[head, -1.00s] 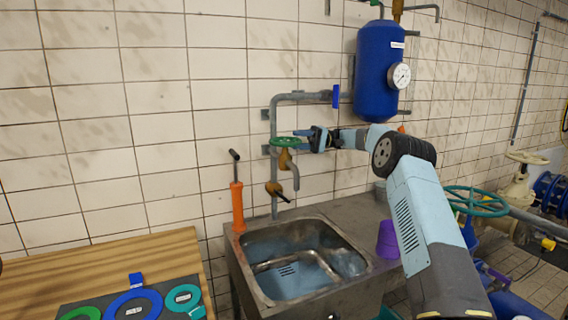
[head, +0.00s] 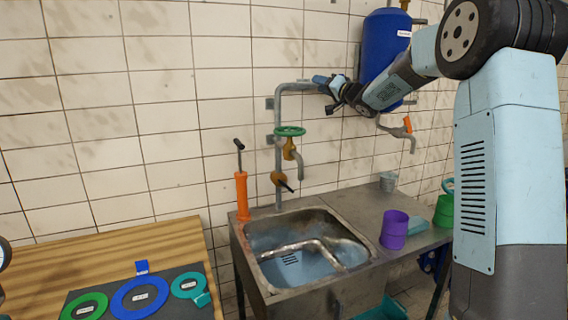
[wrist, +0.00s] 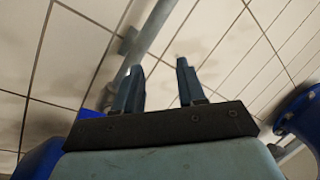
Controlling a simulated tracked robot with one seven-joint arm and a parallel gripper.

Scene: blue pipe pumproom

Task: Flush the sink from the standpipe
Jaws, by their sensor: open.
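The grey standpipe (head: 279,160) runs up the tiled wall behind the steel sink (head: 262,285) and bends right at the top. A green handwheel (head: 290,131) sits on a brass valve (head: 289,150) with a short grey downturned spout (head: 300,168). A lower brass tap (head: 279,178) has a dark lever. The basin looks bluish inside, with a bent, shiny shape across it. My gripper (head: 322,80) is by the upper horizontal pipe, above and right of the handwheel. In the wrist view my gripper (wrist: 160,65) is open, with nothing clear between its fingers. The upper pipe's blue handle is not clearly distinguishable.
A blue tank (head: 383,40) hangs right of my gripper, partly behind my arm. An orange hand pump (head: 242,197) stands at the sink's left. Coloured rings (head: 139,297) lie on the wooden bench.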

